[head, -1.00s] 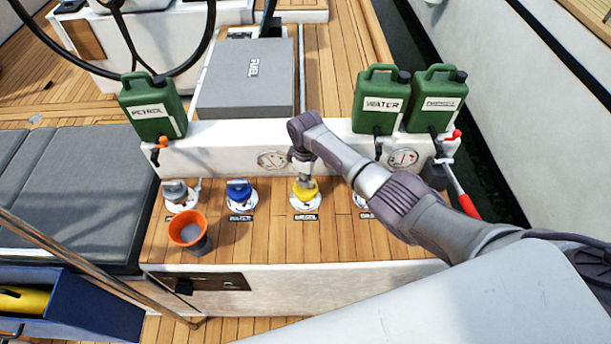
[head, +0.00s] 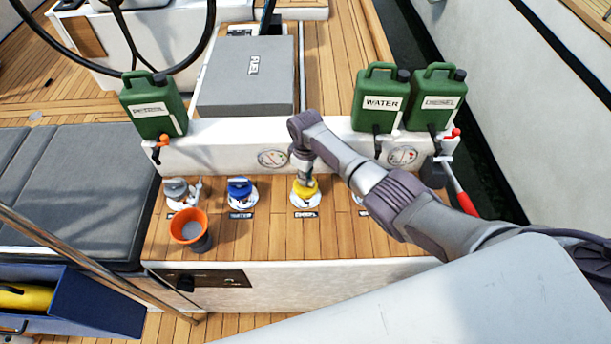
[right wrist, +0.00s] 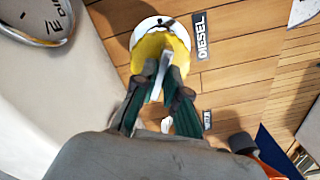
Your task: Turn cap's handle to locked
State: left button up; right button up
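The yellow diesel cap (head: 311,190) sits in a white ring on the wooden deck of the locker. It also shows in the right wrist view (right wrist: 149,50), beside the DIESEL label. My right gripper (right wrist: 163,72) reaches down onto this cap, with its two fingers close together on either side of the cap's pale upright handle (right wrist: 162,78). The fingers appear shut on the handle. In the head view, my right gripper (head: 303,178) partly covers the cap. The handle's lock marks cannot be read. My left gripper is not in view.
A blue cap (head: 239,188) and a grey cap (head: 175,188) stand to the left. An orange-rimmed cup (head: 190,230) stands in front of them. Green canisters labelled WATER (head: 381,103) and others (head: 153,108) stand behind. A red-handled lever (head: 462,195) is at right.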

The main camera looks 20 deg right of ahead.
jog(key=o, duration=0.4)
jog(key=shift+o, duration=0.2)
notch_tip(320, 180, up, 12)
dwell(0.6)
